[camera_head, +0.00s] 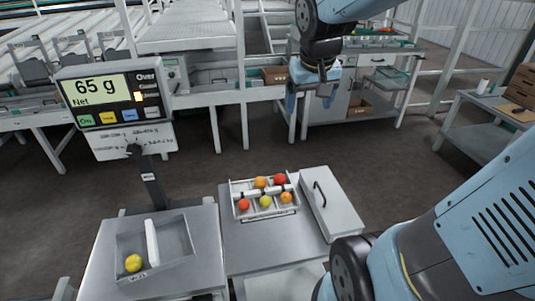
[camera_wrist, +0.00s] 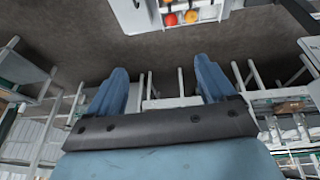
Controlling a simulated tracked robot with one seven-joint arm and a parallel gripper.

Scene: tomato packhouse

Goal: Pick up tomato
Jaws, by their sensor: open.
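A yellow tomato (camera_head: 134,263) lies in the left part of the grey weighing pan (camera_head: 178,262), left of its white upright divider. Several more tomatoes sit in a small white compartment tray (camera_head: 236,211) on the middle table: a red one (camera_head: 243,204), a yellow one (camera_head: 265,201), an orange one (camera_head: 286,197), and another orange and red behind. My gripper (camera_head: 311,98) hangs high beyond the tables, apart from every tomato. In the wrist view its blue fingers (camera_wrist: 161,75) are spread with nothing between them. A red (camera_wrist: 170,19) and an orange tomato (camera_wrist: 191,16) show at the top edge.
The scale display (camera_head: 104,97) reads 65 g Net and stands on a post behind the pan. A grey lidded box with a black handle (camera_head: 331,203) is right of the tray. The middle table's front (camera_head: 262,250) is clear. Packing lines and benches stand behind.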

